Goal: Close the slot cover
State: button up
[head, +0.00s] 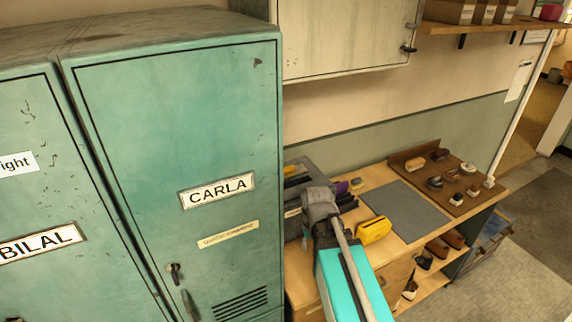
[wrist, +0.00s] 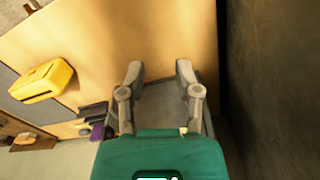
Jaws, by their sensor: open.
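A narrow pale plate (head: 228,235) with faint lettering sits below the CARLA label (head: 217,190) on the green locker door (head: 180,120). It may be the slot cover, but I cannot tell for sure, nor whether it is open or shut. My gripper (wrist: 159,72) is open and empty in the wrist view, its two fingers apart above the wooden counter (wrist: 150,30). In the head view my arm's end is right of the locker, apart from the door, and its fingers are not clear there.
A yellow case (head: 374,230) and a grey mat (head: 405,210) lie on the counter. A brown board (head: 445,175) holds several brushes. A pale wall cabinet (head: 345,35) hangs above. The locker door has a handle (head: 175,272) and vents (head: 239,303). Open floor (head: 510,270) shows at right.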

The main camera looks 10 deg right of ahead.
jog(key=shift+t, duration=0.3)
jog(key=w+r+p, duration=0.1)
jog(key=w, duration=0.1)
jog(key=w+r, duration=0.1)
jog(key=w, duration=0.1)
jog(key=w+r+p, duration=0.1)
jog(key=w, duration=0.1)
jog(key=shift+w+a+r+p, duration=0.3)
jog(key=shift+p, duration=0.05)
grip_shut()
jog(key=w+a+r+n+t+p, duration=0.1)
jog(key=w+r+p, duration=0.2)
jog(key=w, duration=0.6)
jog(key=w+a+r+n+p, duration=0.1)
jog(key=w+r+p, duration=0.3)
jog(key=w, duration=0.5)
jog(key=w+a+r+n+t+y+p, duration=0.1)
jog(key=w+r+p, duration=0.3)
jog(key=w, duration=0.5)
jog(key=shift+r+t, duration=0.3)
jog(key=shift+r, duration=0.5)
jog(key=shift+s, duration=0.1)
